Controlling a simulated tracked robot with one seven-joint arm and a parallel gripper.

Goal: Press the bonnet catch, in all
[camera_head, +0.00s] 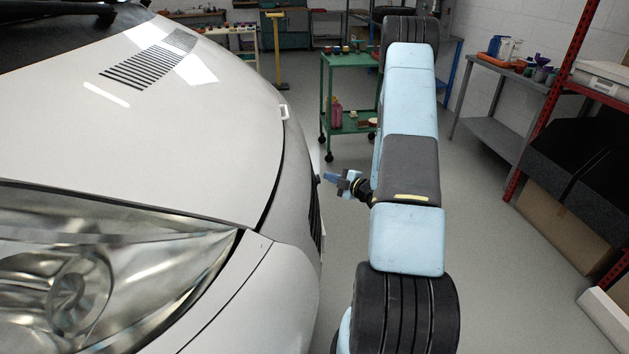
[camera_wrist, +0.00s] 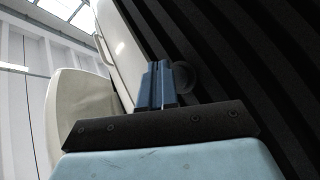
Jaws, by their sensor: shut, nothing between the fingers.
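The white bonnet (camera_head: 215,120) fills the left of the head view, and its front edge looks closed. A small pale square piece (camera_head: 283,112) sits at that edge; I cannot tell whether it is the catch. My gripper (camera_head: 327,177) is in front of the dark grille (camera_head: 316,218), pointing towards the vehicle. In the wrist view my gripper's blue fingers (camera_wrist: 156,68) are together and empty. A dark round piece (camera_wrist: 186,77) shows beside the fingertips against the dark ribbed grille (camera_wrist: 235,55). I cannot tell whether the fingers touch it.
The headlamp (camera_head: 90,270) is at the lower left. A green trolley (camera_head: 350,130) stands behind my arm. A grey bench (camera_head: 500,125) and a red rack (camera_head: 550,105) are at the right. The floor between my arm and the bench is clear.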

